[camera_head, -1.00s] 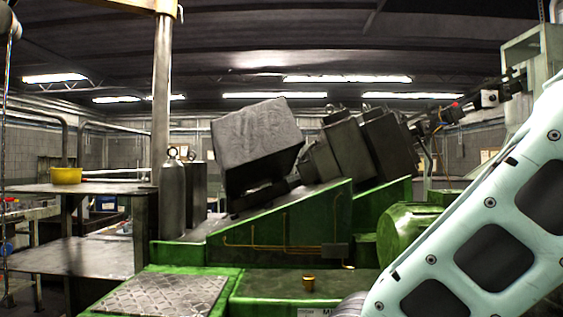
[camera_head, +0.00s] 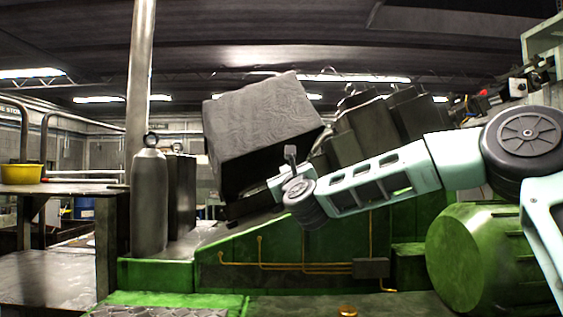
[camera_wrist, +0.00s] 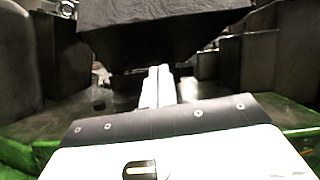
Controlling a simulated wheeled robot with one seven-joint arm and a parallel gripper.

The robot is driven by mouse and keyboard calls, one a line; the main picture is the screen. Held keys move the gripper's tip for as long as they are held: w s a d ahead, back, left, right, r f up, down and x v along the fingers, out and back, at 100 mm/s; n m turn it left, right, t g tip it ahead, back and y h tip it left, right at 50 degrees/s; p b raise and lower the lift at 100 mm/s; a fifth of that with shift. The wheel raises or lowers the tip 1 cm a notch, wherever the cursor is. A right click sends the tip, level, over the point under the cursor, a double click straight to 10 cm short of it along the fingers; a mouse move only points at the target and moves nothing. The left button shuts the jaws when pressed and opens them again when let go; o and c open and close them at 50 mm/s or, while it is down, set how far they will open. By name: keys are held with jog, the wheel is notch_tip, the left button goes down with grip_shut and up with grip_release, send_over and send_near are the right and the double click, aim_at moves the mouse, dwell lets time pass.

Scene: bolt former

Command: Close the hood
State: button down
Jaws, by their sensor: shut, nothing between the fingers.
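The hood (camera_head: 258,118) is a large grey box-shaped cover, tilted up on the green machine. Its dark underside and lower edge face down, with a gap beneath. In the wrist view the hood (camera_wrist: 155,30) hangs across the top of the picture. My gripper (camera_wrist: 160,72) shows there as two pale fingers side by side, shut and empty, pointing to the gap under the hood. Contact with the hood cannot be told. In the head view my wrist is in front of the hood's lower right corner, and the fingers are not clear.
The green machine base (camera_head: 300,260) with thin yellow pipes lies below. Dark machine blocks (camera_head: 365,130) stand right of the hood. A grey cylinder (camera_head: 149,200) and a post (camera_head: 140,80) stand to the left. A yellow bowl (camera_head: 22,173) sits on a table at far left.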

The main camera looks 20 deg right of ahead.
jog(key=d+m+h, duration=0.1)
jog(key=d, duration=0.1)
jog(key=p, duration=0.6)
send_near(280, 144)
jog(key=w+d+f, duration=0.1)
jog(key=w+d, duration=0.1)
jog(key=w, duration=0.2)
jog(key=shift+w+a+r+p, duration=0.2)
jog(key=shift+a+r+p, duration=0.05)
jog(key=shift+r+p, duration=0.25)
jog(key=shift+w+a+r+p, duration=0.2)
jog(key=shift+w+r+p, duration=0.05)
jog(key=shift+r+p, duration=0.25)
jog(key=shift+w+a+r+p, duration=0.1)
jog(key=shift+w+r+p, duration=0.25)
jog(key=shift+w, duration=0.05)
jog(key=shift+r, duration=0.1)
